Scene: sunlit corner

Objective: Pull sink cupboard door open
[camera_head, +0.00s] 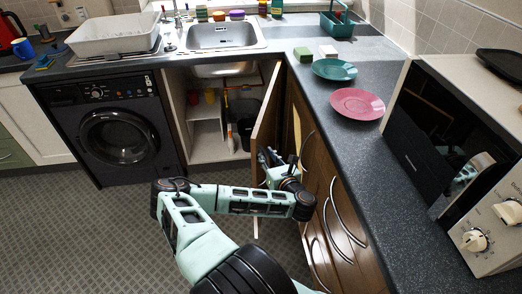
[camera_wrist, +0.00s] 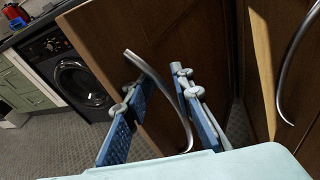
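The sink cupboard door (camera_head: 264,113) is brown wood and stands swung wide open, roughly square to the cupboard front. Its interior below the sink shows in the head view. In the wrist view the door face (camera_wrist: 205,40) fills the middle, with its curved metal handle (camera_wrist: 156,75). My gripper (camera_wrist: 158,82) has its two blue-padded fingers apart, one on each side of the handle. I see no clear grip on the handle. In the head view my gripper (camera_head: 272,164) is beside the door, partly hidden by my arm.
A black washing machine (camera_head: 120,133) stands left of the open cupboard. More brown doors with curved handles (camera_head: 346,217) line the right side, close to my arm. A pink plate (camera_head: 357,104) and a teal plate (camera_head: 334,69) lie on the worktop. The tiled floor (camera_head: 95,235) at left is clear.

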